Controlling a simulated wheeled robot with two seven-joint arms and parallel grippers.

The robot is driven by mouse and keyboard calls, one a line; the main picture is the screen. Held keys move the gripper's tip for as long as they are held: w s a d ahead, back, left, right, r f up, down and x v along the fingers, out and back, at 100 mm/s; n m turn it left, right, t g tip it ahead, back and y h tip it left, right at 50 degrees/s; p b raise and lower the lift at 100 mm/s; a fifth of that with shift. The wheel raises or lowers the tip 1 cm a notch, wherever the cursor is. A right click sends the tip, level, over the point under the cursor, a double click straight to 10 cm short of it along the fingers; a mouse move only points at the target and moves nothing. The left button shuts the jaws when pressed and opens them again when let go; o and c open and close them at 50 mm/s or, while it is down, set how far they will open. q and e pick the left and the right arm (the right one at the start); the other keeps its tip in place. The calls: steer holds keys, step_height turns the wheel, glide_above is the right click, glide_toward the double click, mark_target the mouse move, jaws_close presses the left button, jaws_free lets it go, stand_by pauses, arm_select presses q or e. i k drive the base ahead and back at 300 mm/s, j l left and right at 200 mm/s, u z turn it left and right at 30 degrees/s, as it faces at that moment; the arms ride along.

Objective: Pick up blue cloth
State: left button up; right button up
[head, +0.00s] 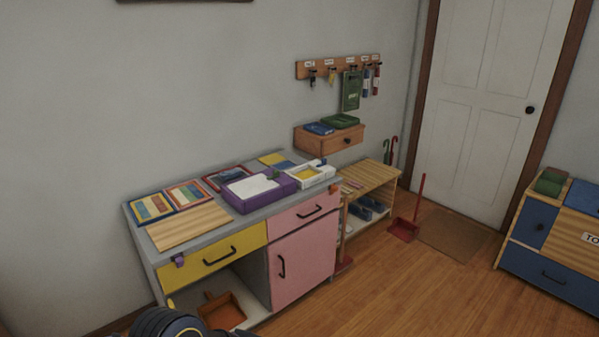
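No item is plainly a blue cloth from this distance. A flat blue item (319,128), perhaps folded cloth, lies on the small wall drawer unit beside a green one (341,121). Another blue item (583,195) lies on the low cabinet at the far right, next to a green one; I cannot tell whether it is cloth. Blue items (362,209) also sit on the bench's lower shelf. Neither gripper's fingers show. A dark, rounded part of my own arm shows at the bottom left, in front of the grey-topped cabinet.
The grey-topped cabinet (303,207) holds boards, a purple tray (238,199) and a white box (314,180). A slatted bench (369,177), red dustpan (404,229) and doormat (455,235) stand beyond. The wooden floor (400,290) in front is clear. The white door is shut.

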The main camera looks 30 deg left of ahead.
mark_target(231, 173)
steer(key=i+l, duration=0.6)
steer(key=i, duration=0.25)
steer(key=i+j+u, duration=0.1)
steer(key=i+u, duration=0.25)
steer(key=u, duration=0.15)
steer(key=i+u, duration=0.35)
steer(key=u, duration=0.15)
steer(key=i+l+u, duration=0.1)
steer(key=i+u, duration=0.2)
steer(key=u, duration=0.15)
steer(key=i+u, duration=0.3)
steer(key=u, duration=0.2)
steer(key=i+u, duration=0.3)
steer(key=u, duration=0.2)
steer(key=i+l+u, duration=0.15)
steer(key=u, duration=0.3)
steer(key=i+l+u, duration=0.3)
steer(key=u, duration=0.2)
steer(key=i+l+u, duration=0.3)
steer(key=i+l, duration=0.05)
